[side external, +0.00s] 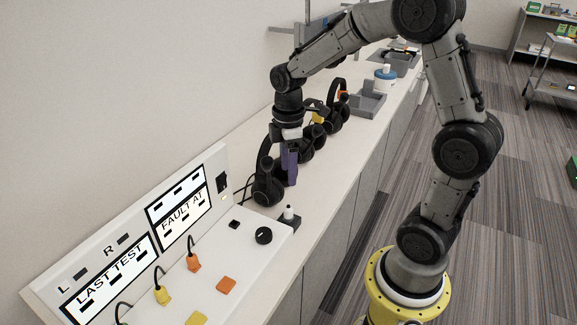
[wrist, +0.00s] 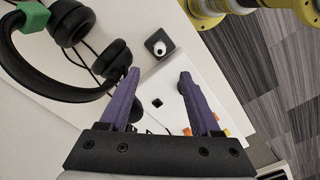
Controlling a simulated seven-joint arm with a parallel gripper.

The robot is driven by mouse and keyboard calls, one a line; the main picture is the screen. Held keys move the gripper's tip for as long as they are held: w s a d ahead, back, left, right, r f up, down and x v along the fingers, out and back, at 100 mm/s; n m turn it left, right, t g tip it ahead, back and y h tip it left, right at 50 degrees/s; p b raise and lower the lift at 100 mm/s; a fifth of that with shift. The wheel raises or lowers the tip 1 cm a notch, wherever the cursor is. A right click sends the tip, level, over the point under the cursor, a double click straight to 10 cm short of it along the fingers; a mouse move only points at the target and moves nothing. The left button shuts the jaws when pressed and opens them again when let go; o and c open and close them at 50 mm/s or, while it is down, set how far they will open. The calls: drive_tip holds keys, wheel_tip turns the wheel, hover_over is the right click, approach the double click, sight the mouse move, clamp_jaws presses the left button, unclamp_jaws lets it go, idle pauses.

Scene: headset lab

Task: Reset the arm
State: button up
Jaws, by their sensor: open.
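My gripper (side external: 290,165) with purple fingers points down over the counter, just behind the white test panel. In the wrist view my gripper (wrist: 158,88) has its two fingers apart with nothing between them. A black headset (side external: 266,187) stands on the counter close beside the fingers in the side view. The wrist view shows a headset (wrist: 75,80) with a green clip on its band, left of the fingers; I cannot tell whether it touches the left finger.
The test panel (side external: 215,252) has a black knob (side external: 264,235), coloured tiles and cables. A small dark block with a white-topped post (side external: 289,216) stands beside it. More headsets (side external: 335,112), a grey tray (side external: 367,101) and a blue-and-white container (side external: 384,77) are farther along the counter.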

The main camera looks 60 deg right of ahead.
drive_tip(key=shift+r, duration=0.1)
drive_tip(key=s+a+r+t, duration=0.2)
drive_tip(key=s+a+r, duration=0.1)
drive_tip(key=r, duration=0.3)
drive_tip(key=s+a+r+t, duration=0.2)
drive_tip(key=s+a+r, duration=0.15)
drive_tip(key=r, duration=0.25)
drive_tip(key=s+a+f+m+t, duration=0.1)
drive_tip(key=s+m, duration=0.8)
drive_tip(key=shift+s+a+f+t, duration=0.3)
drive_tip(key=shift+s+a+f, duration=0.1)
idle(0.8)
